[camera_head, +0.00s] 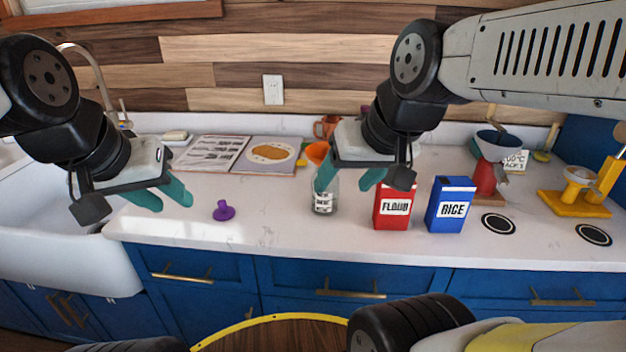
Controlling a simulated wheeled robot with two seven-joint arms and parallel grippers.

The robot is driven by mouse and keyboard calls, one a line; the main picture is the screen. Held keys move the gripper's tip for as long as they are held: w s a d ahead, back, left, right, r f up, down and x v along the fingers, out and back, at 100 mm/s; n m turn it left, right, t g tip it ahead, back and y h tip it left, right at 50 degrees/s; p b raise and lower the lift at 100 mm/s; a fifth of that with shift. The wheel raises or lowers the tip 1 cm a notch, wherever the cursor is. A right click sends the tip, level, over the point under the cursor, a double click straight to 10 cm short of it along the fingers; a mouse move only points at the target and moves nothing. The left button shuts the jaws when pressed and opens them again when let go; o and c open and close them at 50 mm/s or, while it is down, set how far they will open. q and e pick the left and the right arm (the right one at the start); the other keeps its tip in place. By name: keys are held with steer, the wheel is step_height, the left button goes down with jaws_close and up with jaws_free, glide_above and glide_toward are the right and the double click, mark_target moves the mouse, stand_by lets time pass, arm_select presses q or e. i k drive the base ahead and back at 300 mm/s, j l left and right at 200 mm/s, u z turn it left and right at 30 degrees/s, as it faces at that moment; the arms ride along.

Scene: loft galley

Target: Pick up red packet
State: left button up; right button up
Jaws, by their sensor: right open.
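The red packet (393,214), labelled FLOUR, stands upright on the white counter (270,232). Its upper left part is hidden behind my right gripper. My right gripper (345,184) has its teal fingers apart, pointing down, in front of the jar and just left of the packet's top. It holds nothing that I can see, and I cannot tell whether it touches the packet. My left gripper (172,198) hangs over the counter near the sink, with its teal fingers apart and nothing between them.
A blue RICE packet (450,207) stands close right of the red one. A purple plunger-like item (224,211) lies farther left. A red appliance (487,177) and a yellow one (575,203) stand right. The sink (50,240) is left.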

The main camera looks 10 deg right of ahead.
mark_target(393, 209)
steer(key=z, duration=0.9)
steer(key=j+z, duration=0.1)
steer(key=z, duration=1.2)
steer(key=k+z, duration=0.1)
steer(key=z, duration=0.35)
steer(key=k+j+z, duration=0.25)
steer(key=k+j, duration=0.35)
steer(key=j, duration=0.4)
